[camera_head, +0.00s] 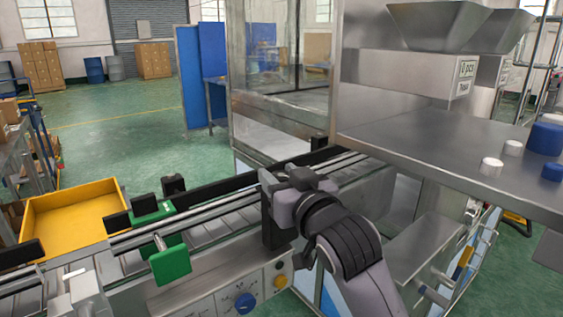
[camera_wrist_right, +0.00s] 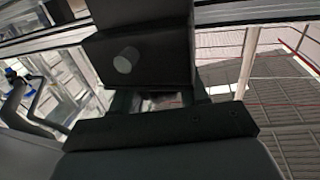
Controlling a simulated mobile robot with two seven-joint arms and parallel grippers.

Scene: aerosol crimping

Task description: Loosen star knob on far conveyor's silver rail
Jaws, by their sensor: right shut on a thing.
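The conveyor's silver rail (camera_head: 215,206) runs from lower left to upper right in the head view. My right gripper (camera_head: 291,183) is at this rail, its hand against a black bracket (camera_head: 275,232). In the right wrist view a black block (camera_wrist_right: 150,35) with a round grey stub (camera_wrist_right: 126,60) stands just beyond the fingers of my right gripper (camera_wrist_right: 160,98). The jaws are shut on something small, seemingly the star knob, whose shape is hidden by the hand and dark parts. My left gripper is not in view.
A green clamp piece (camera_head: 170,262) and a yellow tray (camera_head: 75,215) are left along the conveyor. A steel table (camera_head: 450,150) with white and blue caps overhangs on the right. A control panel with a blue knob (camera_head: 245,303) is on the conveyor's front.

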